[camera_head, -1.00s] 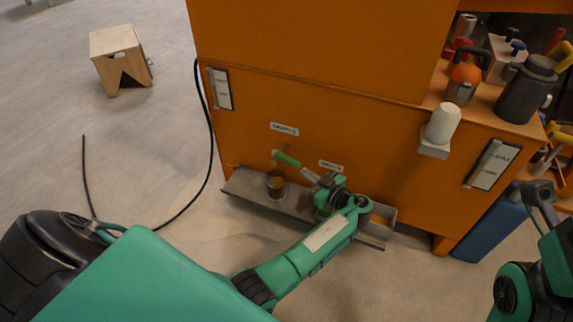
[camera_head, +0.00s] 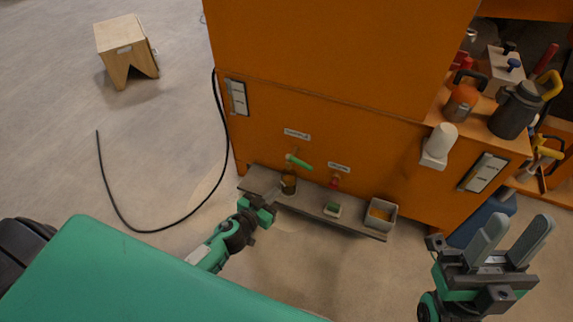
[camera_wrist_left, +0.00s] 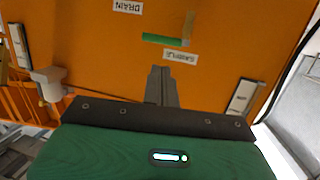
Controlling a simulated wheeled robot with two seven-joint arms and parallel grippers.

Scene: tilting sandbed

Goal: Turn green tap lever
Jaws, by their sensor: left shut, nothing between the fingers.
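The green tap lever (camera_head: 300,162) sticks out from the orange cabinet front below a small white label, sloping slightly down to the right. In the left wrist view, which shows the labels upside down, the lever (camera_wrist_left: 163,39) lies beside the SAMPLE label. My left gripper (camera_head: 273,191) is shut and empty, below and left of the lever and apart from it. Its closed fingers (camera_wrist_left: 161,85) point toward the cabinet in the wrist view. My right gripper (camera_head: 508,240) is open and empty at the lower right.
A red tap (camera_head: 335,182) sits right of the green one. A grey shelf (camera_head: 310,205) below holds a brownish jar (camera_head: 288,184), a small green-topped block (camera_head: 332,209) and a grey bin (camera_head: 381,215). A white holder (camera_head: 438,146) juts out at right. A black cable (camera_head: 150,231) lies on the floor.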

